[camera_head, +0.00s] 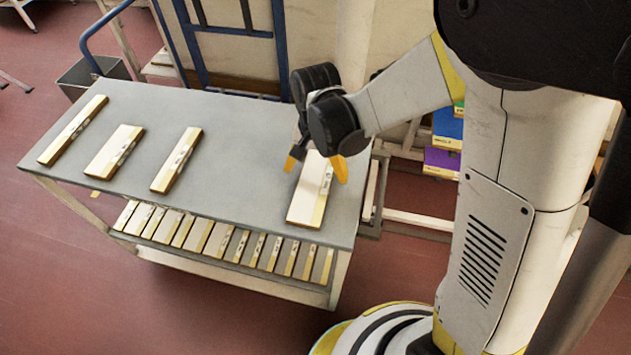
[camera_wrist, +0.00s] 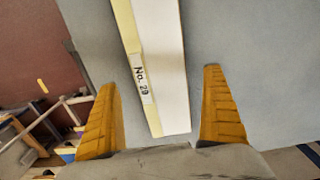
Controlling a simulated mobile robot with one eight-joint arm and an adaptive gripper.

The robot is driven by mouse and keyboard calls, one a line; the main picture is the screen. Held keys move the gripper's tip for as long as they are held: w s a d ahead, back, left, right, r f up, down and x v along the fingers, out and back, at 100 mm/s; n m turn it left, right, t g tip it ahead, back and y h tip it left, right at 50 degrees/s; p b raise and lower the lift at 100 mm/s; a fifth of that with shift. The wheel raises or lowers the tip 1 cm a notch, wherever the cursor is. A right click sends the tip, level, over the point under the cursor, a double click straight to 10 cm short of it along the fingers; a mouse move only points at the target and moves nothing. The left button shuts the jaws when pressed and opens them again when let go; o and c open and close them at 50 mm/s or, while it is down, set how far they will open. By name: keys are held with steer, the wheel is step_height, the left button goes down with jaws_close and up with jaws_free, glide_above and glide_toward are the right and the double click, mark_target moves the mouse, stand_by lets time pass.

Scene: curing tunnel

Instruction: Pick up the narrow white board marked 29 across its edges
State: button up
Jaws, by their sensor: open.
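A white board (camera_head: 305,203) with a yellowish edge strip lies flat at the right end of the grey table. In the wrist view the board (camera_wrist: 162,70) carries a label that seems to read "No. 29", though the last digit is small. My gripper (camera_head: 315,168) is open over the board's far end in the head view. In the wrist view its two orange fingers (camera_wrist: 160,80) stand on either side of the board's near end, with gaps on both sides. I cannot tell the fingertips' exact height above the table.
Three other pale boards, at far left (camera_head: 73,130), left (camera_head: 114,151) and middle (camera_head: 176,160), lie on the grey table (camera_head: 235,140). A lower shelf (camera_head: 235,270) holds several more boards. Blue rails (camera_head: 235,32) stand behind. Coloured boxes (camera_head: 446,130) sit at right. The table's middle is clear.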

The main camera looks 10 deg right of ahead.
mark_target(315, 178)
step_height(315, 178, down, 3)
steer(key=shift+w+b, duration=0.1)
steer(key=shift+b, duration=0.35)
steer(key=c, duration=1.4)
steer(key=shift+r, duration=0.1)
steer(key=shift+r, duration=0.1)
